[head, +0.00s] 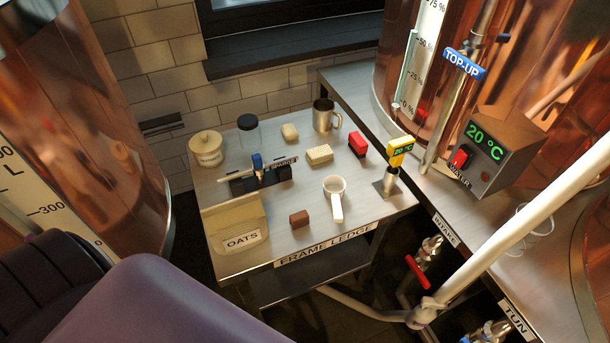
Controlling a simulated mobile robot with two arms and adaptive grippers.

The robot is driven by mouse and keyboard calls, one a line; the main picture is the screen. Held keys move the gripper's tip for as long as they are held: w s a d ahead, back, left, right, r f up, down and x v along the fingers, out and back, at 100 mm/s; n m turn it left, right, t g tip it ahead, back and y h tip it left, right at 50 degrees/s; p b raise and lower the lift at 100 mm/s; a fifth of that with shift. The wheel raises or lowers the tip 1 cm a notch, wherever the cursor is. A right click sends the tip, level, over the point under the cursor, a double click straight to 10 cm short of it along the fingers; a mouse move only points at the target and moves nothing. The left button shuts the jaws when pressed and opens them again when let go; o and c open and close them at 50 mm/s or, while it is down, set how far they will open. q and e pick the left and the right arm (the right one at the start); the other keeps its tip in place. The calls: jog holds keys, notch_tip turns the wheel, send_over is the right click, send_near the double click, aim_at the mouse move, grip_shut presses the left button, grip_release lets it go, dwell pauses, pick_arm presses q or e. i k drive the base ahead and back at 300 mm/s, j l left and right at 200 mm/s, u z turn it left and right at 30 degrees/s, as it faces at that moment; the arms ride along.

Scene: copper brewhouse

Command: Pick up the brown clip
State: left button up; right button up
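A small brown block-like piece (299,218) lies on the steel table marked "FRAME LEDGE" (265,258), near its front edge. It is the only small brown thing I see there, and its shape is too small to tell for sure as a clip. It stands apart from its neighbours, with bare metal around it. The white handled cup or scoop (335,187) is to its right and the oats bag (236,224) to its left. Neither of my grippers shows in the head view.
Behind are a dark rack (262,179) with a blue piece, pale blocks (319,154), a red block (358,143), a metal mug (323,115), a jar (249,130) and a lidded pot (206,149). A yellow thermometer (400,148) stands right. A pale pipe (520,225) crosses the right front.

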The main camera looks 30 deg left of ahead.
aim_at(299, 220)
jog(key=i+u, duration=0.1)
jog(key=u, duration=0.3)
jog(key=i+l+u, duration=0.1)
jog(key=u, duration=0.3)
jog(key=i+l+u, duration=0.1)
jog(key=u, duration=0.35)
jog(key=k+l+u, duration=0.25)
jog(key=l, duration=0.15)
jog(key=k+l+u, duration=0.25)
jog(key=l, duration=0.15)
